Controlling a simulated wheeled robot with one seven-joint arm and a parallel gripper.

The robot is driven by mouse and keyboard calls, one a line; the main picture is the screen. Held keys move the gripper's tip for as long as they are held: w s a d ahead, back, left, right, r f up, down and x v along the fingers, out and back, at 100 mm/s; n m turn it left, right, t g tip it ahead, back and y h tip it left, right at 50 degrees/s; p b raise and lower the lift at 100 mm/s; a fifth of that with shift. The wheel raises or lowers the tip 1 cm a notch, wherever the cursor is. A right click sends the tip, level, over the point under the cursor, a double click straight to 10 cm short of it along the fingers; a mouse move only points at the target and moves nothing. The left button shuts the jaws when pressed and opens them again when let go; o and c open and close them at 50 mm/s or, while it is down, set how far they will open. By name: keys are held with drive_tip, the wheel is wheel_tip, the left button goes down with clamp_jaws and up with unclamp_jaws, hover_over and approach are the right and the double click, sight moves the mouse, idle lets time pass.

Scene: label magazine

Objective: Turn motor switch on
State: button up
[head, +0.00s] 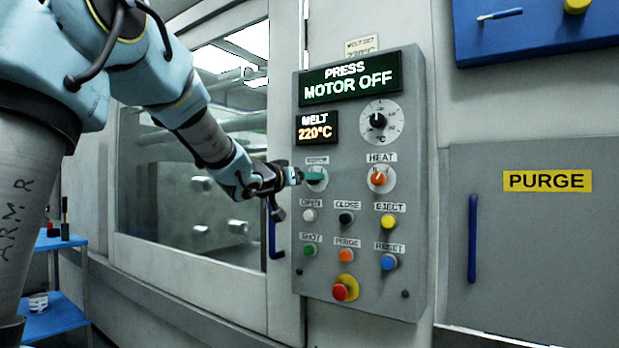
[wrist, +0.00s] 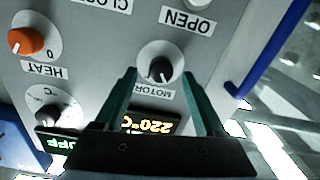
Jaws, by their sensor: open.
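The motor switch is a dark knob on a pale round plate, and in the wrist view the knob (wrist: 160,70) shows between my two green fingertips. My gripper (wrist: 160,76) is open, with one finger on each side of the knob in the picture; I cannot tell whether they touch it. In the head view my gripper (head: 301,176) reaches the panel from the left and largely hides the motor switch (head: 318,185). The display (head: 350,77) reads "PRESS MOTOR OFF".
The grey control panel (head: 412,250) also carries an orange heat knob (head: 379,178), a melt dial (head: 378,121), several push buttons and a red stop button (head: 340,291). A blue handle (head: 272,232) stands left of the panel. A purge door (head: 550,260) is at right.

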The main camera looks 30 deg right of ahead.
drive_tip(key=shift+x, duration=0.95)
clamp_jaws()
